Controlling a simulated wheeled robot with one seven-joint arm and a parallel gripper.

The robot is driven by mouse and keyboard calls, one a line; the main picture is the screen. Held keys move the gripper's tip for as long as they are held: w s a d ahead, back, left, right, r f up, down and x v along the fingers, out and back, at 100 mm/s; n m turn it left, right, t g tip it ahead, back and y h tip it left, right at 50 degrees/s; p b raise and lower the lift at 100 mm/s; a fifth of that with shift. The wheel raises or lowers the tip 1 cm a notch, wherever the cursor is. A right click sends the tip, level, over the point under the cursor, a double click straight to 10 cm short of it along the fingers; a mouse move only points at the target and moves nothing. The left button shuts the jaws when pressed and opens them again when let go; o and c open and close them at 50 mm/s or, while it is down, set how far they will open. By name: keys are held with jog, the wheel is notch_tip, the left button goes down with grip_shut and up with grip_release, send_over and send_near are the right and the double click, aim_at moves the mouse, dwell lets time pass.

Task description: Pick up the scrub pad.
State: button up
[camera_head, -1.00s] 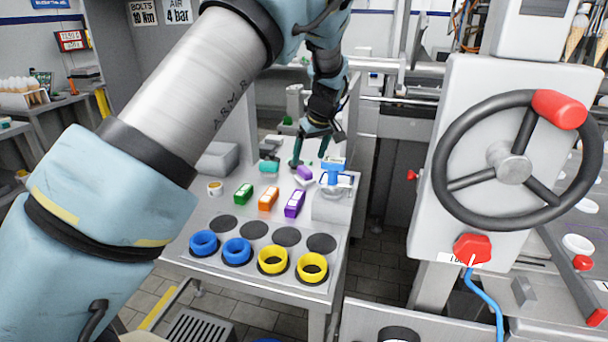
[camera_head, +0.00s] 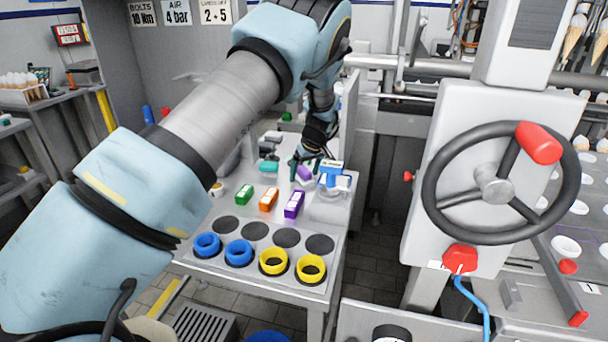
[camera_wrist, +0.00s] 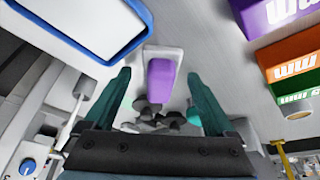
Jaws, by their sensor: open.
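The scrub pad appears to be the small purple block with a pale grey backing (camera_wrist: 160,78). It lies on the steel table in the wrist view, between and just beyond my fingertips. In the head view it shows as a small purple shape (camera_head: 304,174) just under my gripper (camera_head: 305,167). My gripper also shows in the wrist view (camera_wrist: 160,88), with its two teal fingers spread wide, one on each side of the pad. Nothing is held. Whether the fingertips are level with the pad or still above it, I cannot tell.
Green (camera_head: 244,194), orange (camera_head: 268,200) and purple (camera_head: 294,205) boxes stand nearby. A blue-and-white item (camera_head: 330,170) sits close right of the gripper. Blue rings (camera_head: 239,252) and yellow rings (camera_head: 273,262) are at the table's front. A teal item (camera_head: 268,167) lies left.

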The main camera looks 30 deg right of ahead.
aim_at(305, 170)
grip_shut()
dwell(0.6)
jog(key=shift+r, duration=0.1)
notch_tip(305, 170, up, 10)
jog(key=b, duration=0.4)
jog(key=c, duration=0.7)
grip_release()
jog(key=c, duration=0.5)
jog(key=shift+c, duration=0.5)
